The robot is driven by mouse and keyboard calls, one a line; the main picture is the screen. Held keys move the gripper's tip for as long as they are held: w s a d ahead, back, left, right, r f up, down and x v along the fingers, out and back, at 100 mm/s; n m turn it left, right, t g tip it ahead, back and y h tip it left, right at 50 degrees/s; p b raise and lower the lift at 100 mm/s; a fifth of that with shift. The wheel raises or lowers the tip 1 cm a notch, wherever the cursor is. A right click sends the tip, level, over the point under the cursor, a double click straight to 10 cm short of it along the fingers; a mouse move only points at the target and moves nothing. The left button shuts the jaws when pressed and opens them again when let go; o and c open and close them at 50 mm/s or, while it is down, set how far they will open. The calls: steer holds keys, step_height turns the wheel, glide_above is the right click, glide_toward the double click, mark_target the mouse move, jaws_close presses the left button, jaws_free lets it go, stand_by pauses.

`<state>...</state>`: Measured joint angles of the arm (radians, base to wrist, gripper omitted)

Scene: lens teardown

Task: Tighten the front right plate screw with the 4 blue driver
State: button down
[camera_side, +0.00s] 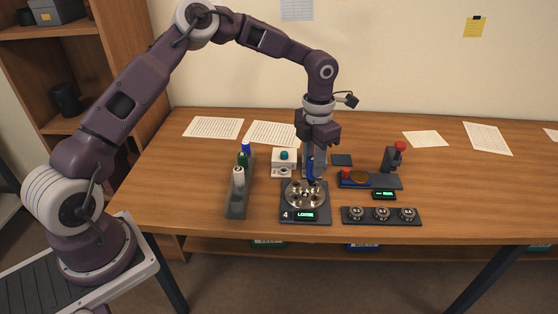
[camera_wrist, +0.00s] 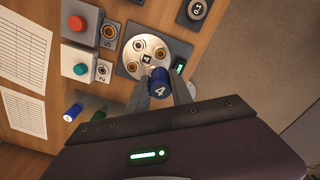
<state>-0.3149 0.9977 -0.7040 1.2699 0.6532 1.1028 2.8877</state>
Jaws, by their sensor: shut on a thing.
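My gripper (camera_side: 312,160) points down, shut on the blue driver (camera_side: 310,168). In the wrist view, the driver's cap (camera_wrist: 160,84) is marked 4 and sits between the fingers. The driver stands upright over the round metal plate (camera_side: 296,196), which rests on a dark base marked 4 (camera_side: 305,218) with a display (camera_side: 305,215) reading LOOSE. In the wrist view, the plate (camera_wrist: 147,45) shows several brass-ringed screw holes and a central 4 label. The driver and fingers hide the part of the plate beneath them. I cannot tell whether the tip touches a screw.
A grey rack (camera_side: 237,206) with blue, green and white handles stands left. A white box with a green button (camera_side: 284,155) is behind the plate. On the right are a red-topped press (camera_side: 390,158) and a tray (camera_side: 381,222) of three metal pieces.

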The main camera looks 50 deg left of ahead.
steer(key=f+n, duration=0.1)
steer(key=n, duration=0.5)
steer(key=w+f+n, duration=0.1)
steer(key=n, duration=0.6)
steer(key=f+n, duration=0.2)
steer(key=n, duration=0.5)
steer(key=shift+w+d, duration=0.2)
steer(key=shift+d, duration=0.15)
steer(key=shift+f, duration=0.3)
steer(key=shift+f, duration=0.7)
